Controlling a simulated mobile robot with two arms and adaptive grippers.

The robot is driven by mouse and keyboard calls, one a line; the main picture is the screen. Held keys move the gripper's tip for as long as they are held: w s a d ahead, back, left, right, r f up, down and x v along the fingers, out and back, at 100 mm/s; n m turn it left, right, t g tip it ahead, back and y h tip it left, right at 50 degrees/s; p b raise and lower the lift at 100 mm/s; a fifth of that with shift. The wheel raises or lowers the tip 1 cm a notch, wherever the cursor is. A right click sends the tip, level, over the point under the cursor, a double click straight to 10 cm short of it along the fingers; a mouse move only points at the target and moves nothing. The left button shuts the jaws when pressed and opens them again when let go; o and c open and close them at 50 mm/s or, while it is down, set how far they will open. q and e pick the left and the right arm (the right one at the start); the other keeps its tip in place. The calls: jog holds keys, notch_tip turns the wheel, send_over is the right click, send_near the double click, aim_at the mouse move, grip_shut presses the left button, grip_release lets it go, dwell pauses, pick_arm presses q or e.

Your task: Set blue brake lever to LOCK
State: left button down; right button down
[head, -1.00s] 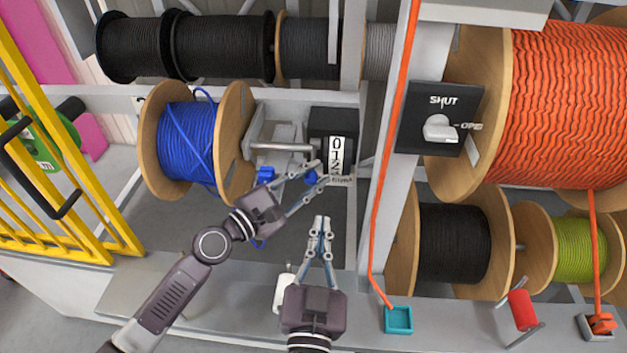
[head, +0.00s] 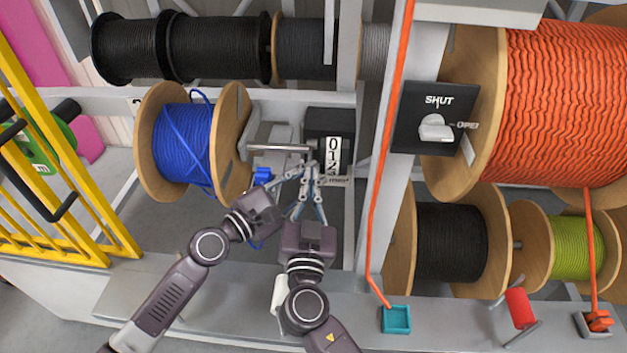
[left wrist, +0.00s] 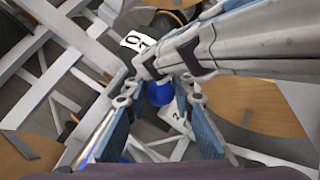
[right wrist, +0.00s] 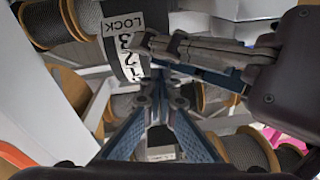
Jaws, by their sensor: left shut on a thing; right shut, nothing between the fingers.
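The black brake box (head: 318,124) carries a white number scale (head: 333,150) beside the blue cable reel. In the right wrist view, the scale (right wrist: 127,48) shows numbers and the word LOCK at one end. A round blue knob, seemingly the brake lever's end, shows between the fingers in the left wrist view (left wrist: 160,92). My right gripper (head: 310,167) is shut and empty, close beside the left fingertips. I cannot tell whether they touch.
The blue cable reel (head: 184,145) stands left, with a small blue part (head: 263,174) near its axle. A grey post with an orange cable (head: 379,200) and the SHUT switch (head: 436,128) stand right. A yellow fence (head: 60,200) is at far left. The front ledge (head: 180,300) has free room.

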pick_arm(q)
jog(key=shift+w+a+f, duration=0.15)
jog(key=shift+a, duration=0.1)
pick_arm(e)
jog(key=shift+w+f, duration=0.1)
jog(key=shift+f, duration=0.2)
pick_arm(q)
jog(key=shift+d, duration=0.1)
pick_arm(e)
jog(key=shift+w+f, duration=0.1)
jog(key=shift+f, duration=0.8)
pick_arm(q)
jog(key=c, duration=2.1)
grip_release()
jog(key=o, duration=0.5)
jog(key=shift+a, duration=0.2)
jog(key=shift+w, duration=0.1)
pick_arm(e)
jog(key=shift+w+a, duration=0.2)
jog(key=shift+a, duration=0.1)
